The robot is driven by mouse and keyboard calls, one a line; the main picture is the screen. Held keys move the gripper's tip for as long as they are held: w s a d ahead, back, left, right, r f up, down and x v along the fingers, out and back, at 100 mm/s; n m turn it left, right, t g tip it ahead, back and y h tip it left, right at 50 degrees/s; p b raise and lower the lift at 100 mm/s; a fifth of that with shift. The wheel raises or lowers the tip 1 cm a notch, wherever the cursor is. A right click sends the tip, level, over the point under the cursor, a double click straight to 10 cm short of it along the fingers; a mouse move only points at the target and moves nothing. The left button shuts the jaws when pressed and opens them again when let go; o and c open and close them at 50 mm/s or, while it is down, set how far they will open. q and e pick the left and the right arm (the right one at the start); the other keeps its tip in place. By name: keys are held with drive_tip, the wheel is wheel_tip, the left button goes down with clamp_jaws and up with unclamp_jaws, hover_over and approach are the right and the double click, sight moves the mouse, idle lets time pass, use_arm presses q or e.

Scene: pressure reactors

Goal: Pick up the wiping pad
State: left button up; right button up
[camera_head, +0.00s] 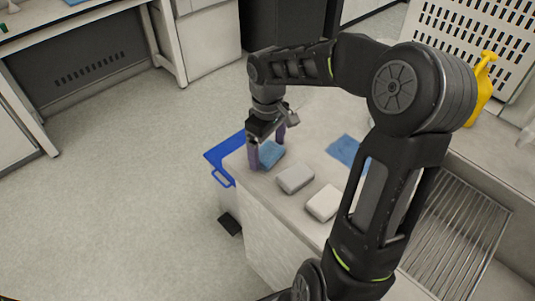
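Two pale grey blocks or pads, one (295,178) nearer the gripper and one (323,203) farther right, lie on the same counter. My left gripper is not in view.
A flat blue cloth (344,149) lies on the counter, partly behind my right arm. A ribbed metal drainboard (455,235) and a yellow bottle (484,88) are at right. Open floor (110,190) spreads at left.

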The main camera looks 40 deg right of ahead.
sight(267, 152)
drive_tip(key=c, duration=1.1)
drive_tip(key=shift+o, duration=0.2)
wheel_tip(267, 152, up, 10)
idle(0.3)
drive_tip(key=o, duration=0.8)
drive_tip(key=c, duration=0.7)
drive_tip(key=shift+f, duration=0.1)
